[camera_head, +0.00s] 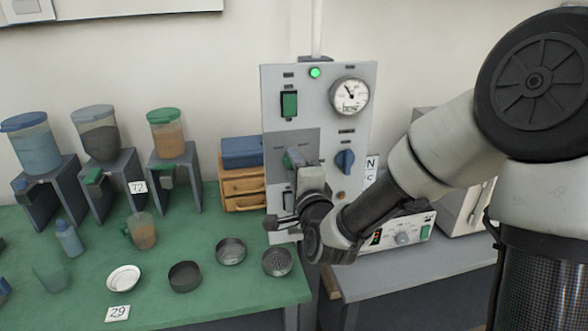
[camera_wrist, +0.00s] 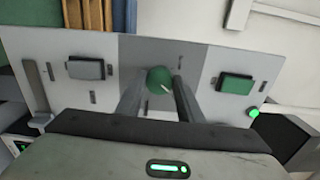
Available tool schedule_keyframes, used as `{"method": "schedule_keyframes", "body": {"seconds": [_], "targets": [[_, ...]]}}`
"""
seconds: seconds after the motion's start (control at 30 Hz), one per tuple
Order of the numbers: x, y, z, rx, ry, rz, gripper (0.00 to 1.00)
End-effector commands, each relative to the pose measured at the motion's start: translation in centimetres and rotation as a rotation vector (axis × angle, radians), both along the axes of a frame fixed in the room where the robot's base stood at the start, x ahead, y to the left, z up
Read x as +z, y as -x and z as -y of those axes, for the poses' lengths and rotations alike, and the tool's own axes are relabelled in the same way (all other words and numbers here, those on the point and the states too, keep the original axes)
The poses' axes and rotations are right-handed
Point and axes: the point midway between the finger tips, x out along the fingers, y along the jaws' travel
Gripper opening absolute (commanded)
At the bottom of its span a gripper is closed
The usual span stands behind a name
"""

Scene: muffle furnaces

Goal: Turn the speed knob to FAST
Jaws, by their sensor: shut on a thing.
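A grey upright control panel (camera_head: 350,200) stands at the table's back edge. A green round knob (camera_wrist: 160,80) with a pale pointer mark sits on its darker grey section; it also shows in part in the head view (camera_head: 288,159). My gripper (camera_head: 298,161) faces the panel, its two fingers on either side of this knob and shut on it. In the wrist view the mark slants. A blue knob (camera_head: 345,161) is to the right on the same panel. The labels are too small to read, so I cannot tell which setting is marked.
A green rocker switch (camera_head: 289,104), a lit green lamp (camera_head: 315,72) and a round gauge (camera_head: 350,96) are above the knob. Hoppers, sieves and a white dish (camera_head: 124,278) stand on the green table at left.

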Motion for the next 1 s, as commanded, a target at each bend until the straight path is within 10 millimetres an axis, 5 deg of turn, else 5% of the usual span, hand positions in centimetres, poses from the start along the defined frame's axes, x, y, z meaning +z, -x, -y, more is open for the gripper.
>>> {"method": "schedule_keyframes", "body": {"seconds": [0.9,0.93,1.0], "targets": [[0.33,-0.11,0.03,-0.001,-0.172,-0.043,0.11],[0.33,-0.11,0.03,-0.001,-0.172,-0.043,0.37],[0.30,-0.10,0.03,-0.001,-0.172,-0.043,0.49]]}}
